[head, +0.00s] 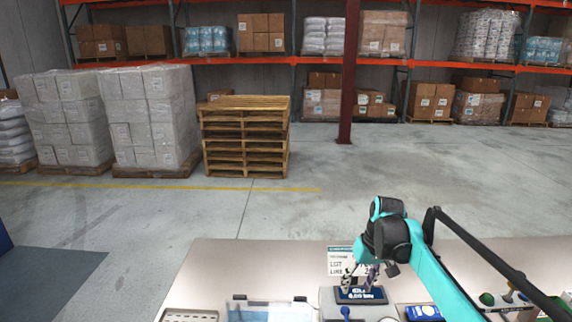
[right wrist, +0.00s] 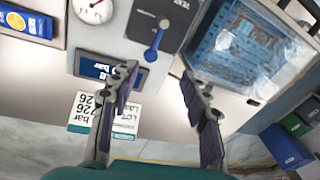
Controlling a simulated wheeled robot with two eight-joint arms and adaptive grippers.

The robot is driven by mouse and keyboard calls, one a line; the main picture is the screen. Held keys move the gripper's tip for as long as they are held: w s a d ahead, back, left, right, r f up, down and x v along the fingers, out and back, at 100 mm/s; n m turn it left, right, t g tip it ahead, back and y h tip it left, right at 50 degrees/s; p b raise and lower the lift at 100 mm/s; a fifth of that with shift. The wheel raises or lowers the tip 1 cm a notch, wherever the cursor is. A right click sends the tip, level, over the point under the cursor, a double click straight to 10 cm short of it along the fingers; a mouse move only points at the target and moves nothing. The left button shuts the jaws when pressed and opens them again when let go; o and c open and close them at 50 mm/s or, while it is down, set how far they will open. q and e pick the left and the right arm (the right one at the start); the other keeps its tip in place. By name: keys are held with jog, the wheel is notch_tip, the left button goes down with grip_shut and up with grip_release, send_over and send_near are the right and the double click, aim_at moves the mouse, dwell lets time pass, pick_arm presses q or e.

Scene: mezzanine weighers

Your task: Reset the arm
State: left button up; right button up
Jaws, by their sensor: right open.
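My right arm (head: 428,268) is teal and black and reaches in from the lower right of the head view over the table. My right gripper (head: 360,284) is just in front of a grey device with a dark lit display (head: 362,295). In the right wrist view the right gripper (right wrist: 158,72) is open, its two fingers wide apart with nothing between them. My left gripper is not in view.
The pale table (head: 225,262) is clear at back left.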

jog(key=s+a+f+t+b, duration=0.2)
jog(key=s+f+t, duration=0.1)
jog(key=s, duration=0.9)
jog(key=s+a+f+m+t+h+b, duration=0.1)
jog(key=s+f, duration=0.4)
jog(key=s, duration=0.7)
jog(key=shift+s+a+f+t+h+b, duration=0.25)
jog(key=shift+a+t+b, duration=0.25)
jog(key=shift+t, duration=0.6)
